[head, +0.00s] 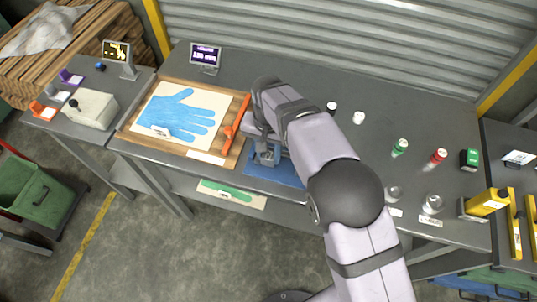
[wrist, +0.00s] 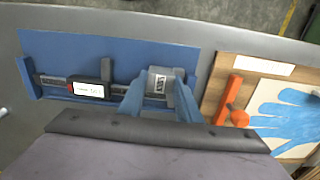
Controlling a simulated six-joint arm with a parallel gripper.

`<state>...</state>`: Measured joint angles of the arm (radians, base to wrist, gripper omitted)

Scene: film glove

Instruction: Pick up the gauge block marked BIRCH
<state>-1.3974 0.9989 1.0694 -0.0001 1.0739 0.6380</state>
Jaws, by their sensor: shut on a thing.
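A grey block (wrist: 160,82) with a white label sits between the two blue fingers of my gripper (wrist: 159,92) in the wrist view. The label's dark marking is too small to read, so I cannot tell whether it says BIRCH. My gripper is shut on this block, over the right end of a blue mat (wrist: 60,50). In the head view my gripper (head: 266,153) is at the mat (head: 287,174), and my arm hides much of that area. I cannot tell whether the block is clear of the mat.
A caliper with a display (wrist: 90,89) lies on the mat, left of my gripper in the wrist view. Close on the other side is a wooden board (head: 175,82) with a blue glove shape (head: 185,112) and an orange bar (head: 237,117). Several small containers stand on the table's right.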

